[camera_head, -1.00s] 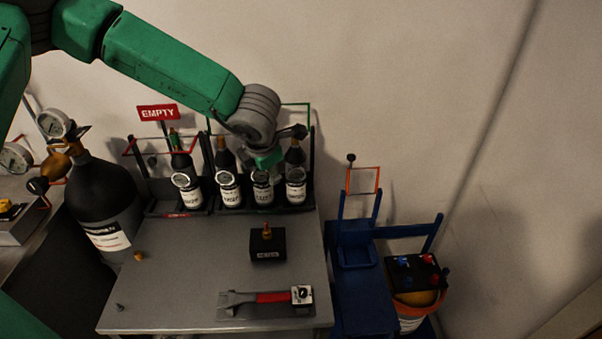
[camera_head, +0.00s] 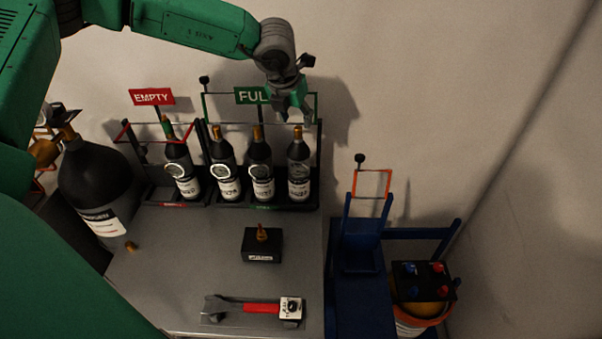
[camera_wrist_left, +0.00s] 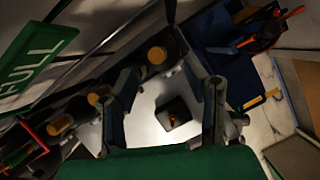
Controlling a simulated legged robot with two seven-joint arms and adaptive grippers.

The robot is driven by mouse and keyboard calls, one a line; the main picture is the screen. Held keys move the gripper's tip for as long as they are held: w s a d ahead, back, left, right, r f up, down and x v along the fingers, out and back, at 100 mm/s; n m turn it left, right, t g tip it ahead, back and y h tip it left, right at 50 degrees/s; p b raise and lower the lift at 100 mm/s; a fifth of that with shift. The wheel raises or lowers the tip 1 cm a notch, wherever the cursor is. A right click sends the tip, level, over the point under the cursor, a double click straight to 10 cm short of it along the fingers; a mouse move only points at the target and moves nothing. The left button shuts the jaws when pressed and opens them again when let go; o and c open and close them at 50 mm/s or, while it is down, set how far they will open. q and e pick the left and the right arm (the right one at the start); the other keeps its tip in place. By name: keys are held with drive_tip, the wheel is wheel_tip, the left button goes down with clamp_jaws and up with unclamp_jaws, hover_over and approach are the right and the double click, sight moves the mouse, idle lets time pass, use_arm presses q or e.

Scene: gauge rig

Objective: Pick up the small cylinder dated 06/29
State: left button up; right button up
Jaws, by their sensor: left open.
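Several small black cylinders with brass tops and white labels stand in a rack at the back of the table. One (camera_head: 180,160) is under the red EMPTY sign (camera_head: 152,97). The others, left (camera_head: 222,160), middle (camera_head: 259,158) and right (camera_head: 298,157), are in the section with the green FULL sign (camera_head: 250,96). The label dates are too small to read. My left gripper (camera_head: 297,112) is open and empty, above the rightmost cylinder. In the left wrist view its fingers (camera_wrist_left: 165,90) are spread, with the rightmost cylinder's top (camera_wrist_left: 157,55) beyond them. My right gripper is not in view.
A black block with a brass fitting (camera_head: 262,245) and a red-handled tool (camera_head: 262,308) lie on the grey table (camera_head: 185,270). A large black cylinder (camera_head: 92,185) stands left. A blue cart (camera_head: 358,250) and an orange bucket (camera_head: 425,312) are right.

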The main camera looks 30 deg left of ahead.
sight(297, 128)
use_arm(q)
drive_tip(key=shift+w+a+f, duration=0.15)
drive_tip(key=shift+a+f, duration=0.15)
drive_tip(key=shift+f, duration=0.2)
drive_tip(key=p+x, duration=0.1)
drive_tip(key=x, duration=0.3)
drive_tip(key=shift+w+f, duration=0.1)
drive_tip(key=shift+f, duration=0.1)
drive_tip(key=shift+w+d+f, duration=0.1)
drive_tip(key=shift+w+f, duration=0.05)
drive_tip(key=shift+d, duration=0.1)
drive_tip(key=c, duration=0.5)
clamp_jaws()
